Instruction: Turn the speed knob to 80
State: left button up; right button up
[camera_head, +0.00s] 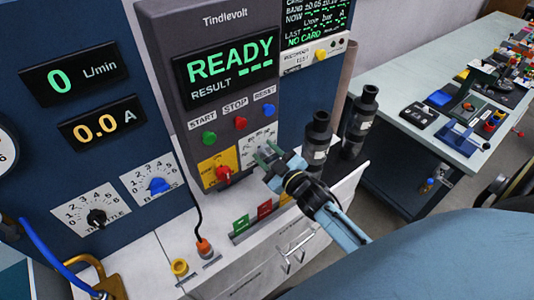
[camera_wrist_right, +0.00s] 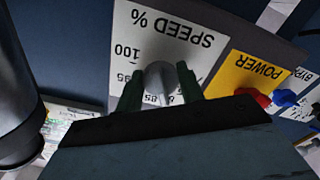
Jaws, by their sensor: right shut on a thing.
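The white SPEED % dial plate (camera_head: 259,138) is at the lower right of the grey Tindlevolt panel. In the wrist view the plate (camera_wrist_right: 165,30) appears upside down, with 100 and a few other numbers readable. The grey speed knob (camera_wrist_right: 160,78) stands between the fingers of my right gripper (camera_wrist_right: 160,90), which is shut on it. In the head view my right gripper (camera_head: 268,156) reaches the dial from the lower right and hides the knob. The knob's pointer and its setting cannot be made out. My left gripper is not in view.
The red power switch (camera_head: 223,174) on its yellow plate is close beside the dial. Start, stop and reset buttons (camera_head: 240,123) sit just above. The display (camera_head: 226,62) reads READY. Two dark cylinders (camera_head: 317,140) stand right of the panel, near my right gripper.

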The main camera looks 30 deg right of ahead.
dwell(0.3)
jog(key=o, duration=1)
jog(key=s, duration=0.4)
jog(key=s+b, duration=0.1)
jog(key=s, duration=0.4)
jog(key=s+d, duration=0.1)
jog(key=s, duration=0.3)
jog(key=shift+s, duration=0.2)
